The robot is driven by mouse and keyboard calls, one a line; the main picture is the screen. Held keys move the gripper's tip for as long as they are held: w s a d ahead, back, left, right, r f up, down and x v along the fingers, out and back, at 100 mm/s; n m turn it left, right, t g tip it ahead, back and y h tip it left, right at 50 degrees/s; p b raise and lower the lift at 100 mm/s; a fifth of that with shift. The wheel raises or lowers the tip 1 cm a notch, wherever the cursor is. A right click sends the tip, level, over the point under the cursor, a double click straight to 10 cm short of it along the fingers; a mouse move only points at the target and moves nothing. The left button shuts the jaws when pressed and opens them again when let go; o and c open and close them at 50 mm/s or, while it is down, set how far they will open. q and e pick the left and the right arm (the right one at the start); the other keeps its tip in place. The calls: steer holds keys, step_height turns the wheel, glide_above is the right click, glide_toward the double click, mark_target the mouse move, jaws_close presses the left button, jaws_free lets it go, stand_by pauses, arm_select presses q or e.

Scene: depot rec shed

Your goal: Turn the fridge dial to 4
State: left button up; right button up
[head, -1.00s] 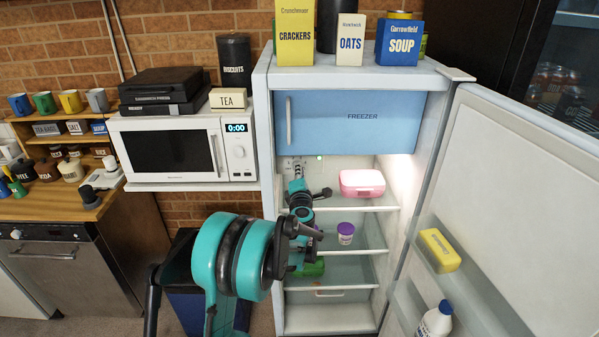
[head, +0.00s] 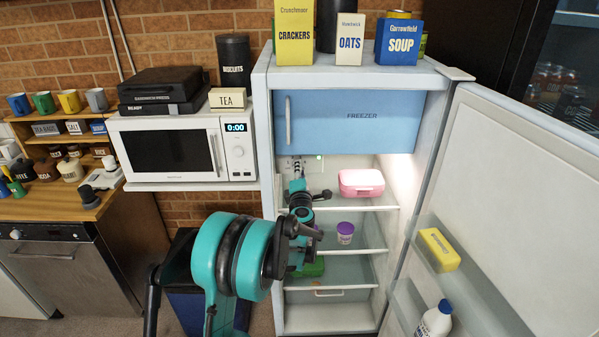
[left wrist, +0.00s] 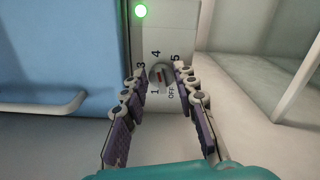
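In the head view my left gripper (head: 297,168) reaches into the open fridge (head: 262,110) below the freezer door; the dial is hard to make out there. My right gripper is out of view.
The blue freezer door (head: 350,118) is just above the gripper. A green light (left wrist: 141,11) shines near the dial. A pink box (head: 361,183) and a purple-lidded tub (head: 345,233) stand on shelves. The fridge door (head: 510,180) is swung open right.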

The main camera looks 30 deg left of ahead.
arm_select(q)
steer(key=shift+s, duration=0.1)
steer(key=v, duration=1.2)
